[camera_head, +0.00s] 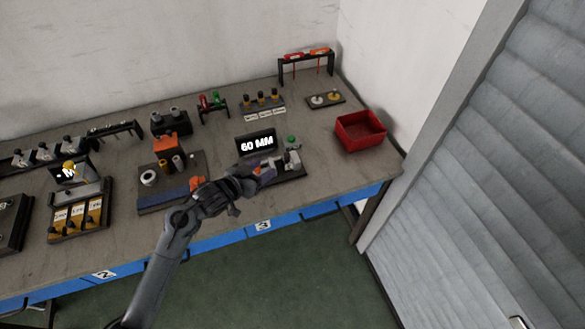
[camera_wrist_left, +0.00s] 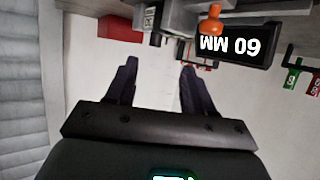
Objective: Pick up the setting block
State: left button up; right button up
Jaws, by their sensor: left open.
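My left gripper (camera_head: 268,168) reaches in from the left, over the front of the bench, beside a dark fixture with a grey metal part (camera_head: 293,160). It is open. In the left wrist view its two dark fingers (camera_wrist_left: 158,68) stand apart, with nothing visible between them. A black display reading 60 MM (camera_head: 256,143) stands just behind the gripper; it also shows upside down in the wrist view (camera_wrist_left: 240,46), beside an orange rounded piece (camera_wrist_left: 212,22). I cannot tell for certain which piece is the setting block; the gripper covers part of the fixture. My right gripper is not in view.
A red bin (camera_head: 360,130) stands to the right on the grey bench. A green button (camera_head: 291,139) sits beside the display. Small racks line the back, and a shutter (camera_head: 490,170) stands right.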

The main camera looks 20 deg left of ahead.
aim_at(285, 156)
pick_arm(q)
jog(key=b+x, duration=0.1)
jog(key=x, duration=0.4)
jog(key=shift+w+d+r, duration=0.1)
jog(key=shift+r, duration=0.05)
jog(key=shift+d+r+b+x, duration=0.15)
jog(key=shift+b+x, duration=0.2)
jog(key=shift+x, duration=1)
jog(key=shift+d+r+b+x, duration=0.1)
jog(key=shift+b+x, duration=0.25)
jog(key=shift+x, duration=1)
grip_shut()
